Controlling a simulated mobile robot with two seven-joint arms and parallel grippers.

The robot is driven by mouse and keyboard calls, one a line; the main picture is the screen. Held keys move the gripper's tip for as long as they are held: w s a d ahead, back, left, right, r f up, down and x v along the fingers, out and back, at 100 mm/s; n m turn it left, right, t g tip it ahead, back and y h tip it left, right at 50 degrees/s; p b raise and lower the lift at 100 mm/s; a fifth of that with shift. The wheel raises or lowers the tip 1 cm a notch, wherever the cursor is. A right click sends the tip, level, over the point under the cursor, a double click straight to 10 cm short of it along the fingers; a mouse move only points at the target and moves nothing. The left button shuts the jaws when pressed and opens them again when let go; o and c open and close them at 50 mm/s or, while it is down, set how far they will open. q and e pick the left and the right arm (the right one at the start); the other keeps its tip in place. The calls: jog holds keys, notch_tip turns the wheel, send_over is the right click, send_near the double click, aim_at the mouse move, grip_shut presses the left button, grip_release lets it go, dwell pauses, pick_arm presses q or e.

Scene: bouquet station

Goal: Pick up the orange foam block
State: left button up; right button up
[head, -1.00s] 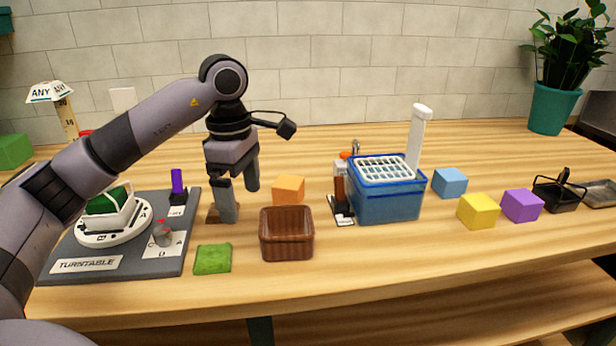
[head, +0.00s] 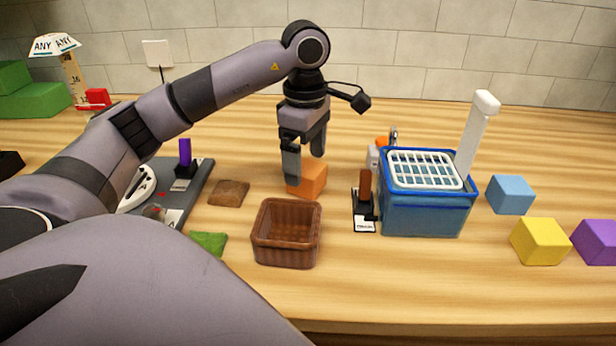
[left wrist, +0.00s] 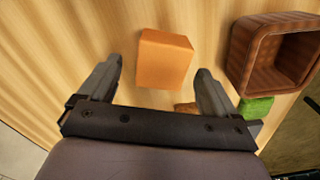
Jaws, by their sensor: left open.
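The orange foam block (head: 309,182) stands on the wooden table behind the brown basket. In the left wrist view the block (left wrist: 165,60) lies ahead of the fingertips, roughly midway between them and apart from both. My left gripper (head: 305,165) is open and points down above the block; in the head view one finger covers part of the block's left side. My right gripper is not in view.
The brown basket (head: 270,250) stands just in front of the block. A brown flat piece (head: 229,193) and a green mossy piece (head: 208,242) lie to the left. The blue bucket with a white grid (head: 425,212) stands to the right. Blue (head: 511,194) and yellow (head: 540,241) blocks sit farther right.

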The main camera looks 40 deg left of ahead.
aim_at(306, 167)
pick_arm(q)
notch_tip(306, 167, down, 3)
jog(key=shift+s+d+f, duration=0.1)
jog(key=shift+d+f, duration=0.05)
jog(key=shift+f, duration=0.05)
jog(key=shift+c, duration=0.3)
jog(key=c, duration=1)
jog(key=shift+o, duration=0.2)
jog(key=shift+r, duration=0.1)
